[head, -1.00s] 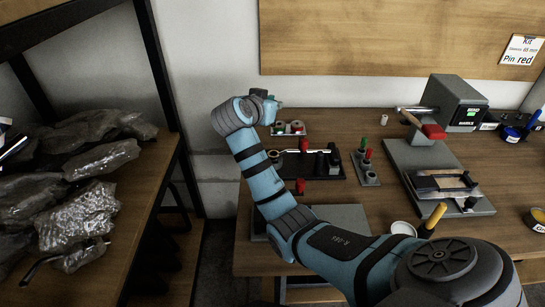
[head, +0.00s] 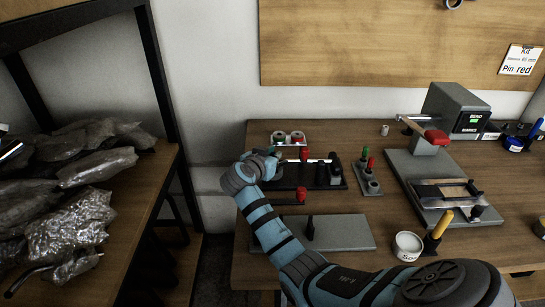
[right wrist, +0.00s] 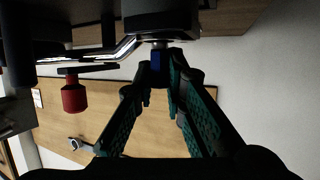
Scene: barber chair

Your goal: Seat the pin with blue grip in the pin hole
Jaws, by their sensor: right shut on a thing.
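My right gripper (right wrist: 160,80) is shut on the pin with blue grip (right wrist: 156,70). In the right wrist view, the blue grip sits between the fingertips, with a bright metal piece (right wrist: 158,44) against a dark block (right wrist: 160,20) just beyond it. I cannot tell how deep the pin sits, and the pin hole is hidden. In the head view, my right gripper (head: 268,157) is at the left end of the black fixture (head: 318,182), and the blue grip is not clearly visible there.
A red knob (right wrist: 74,95) and a bent metal bar (right wrist: 115,52) are close beside the gripper. A small stand (head: 368,178) with green and red grips is to the right. A grey plate (head: 345,233) lies in front. A clamp press (head: 440,185) stands further right.

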